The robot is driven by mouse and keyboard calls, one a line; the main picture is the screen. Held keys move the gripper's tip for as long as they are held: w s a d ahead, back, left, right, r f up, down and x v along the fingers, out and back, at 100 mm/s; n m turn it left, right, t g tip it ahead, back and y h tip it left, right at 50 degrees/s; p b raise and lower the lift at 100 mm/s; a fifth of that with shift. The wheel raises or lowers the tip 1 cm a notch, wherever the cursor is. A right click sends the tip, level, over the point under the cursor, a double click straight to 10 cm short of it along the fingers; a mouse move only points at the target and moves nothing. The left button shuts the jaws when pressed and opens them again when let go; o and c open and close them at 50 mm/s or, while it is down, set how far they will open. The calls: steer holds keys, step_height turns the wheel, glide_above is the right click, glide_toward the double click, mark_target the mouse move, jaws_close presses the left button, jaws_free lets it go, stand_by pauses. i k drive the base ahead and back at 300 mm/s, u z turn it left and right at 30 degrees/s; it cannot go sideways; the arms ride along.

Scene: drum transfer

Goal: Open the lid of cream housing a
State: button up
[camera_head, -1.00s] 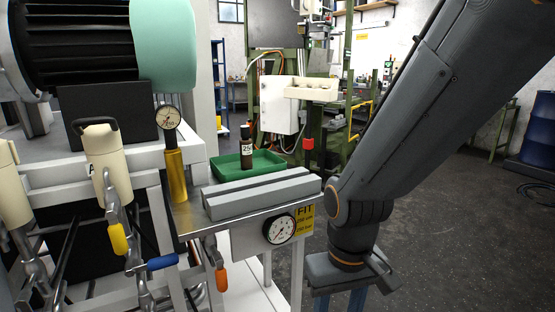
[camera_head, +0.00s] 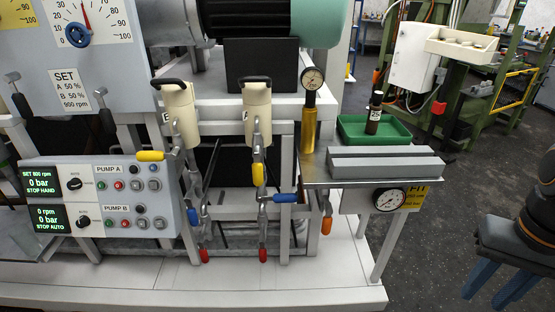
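Cream housing A (camera_head: 257,102) stands upright on the pipework at the middle of the head view, with part of a letter A on its front. A black handle (camera_head: 254,79) lies across its top, and its lid looks closed. A similar cream housing (camera_head: 182,118) stands to its left, also with a black handle on top. My gripper (camera_head: 487,297) is at the lower right edge, far from housing A. Its two blue fingers are apart with nothing seen between them.
A brass cylinder with a gauge (camera_head: 310,128) stands just right of housing A. Further right are a grey block (camera_head: 385,165) and a green tray (camera_head: 350,125) with a brown bottle (camera_head: 374,117). A pump panel (camera_head: 100,195) is at left. Open floor lies right of the bench.

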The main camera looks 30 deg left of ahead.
mark_target(256, 90)
steer(key=u, duration=1.55)
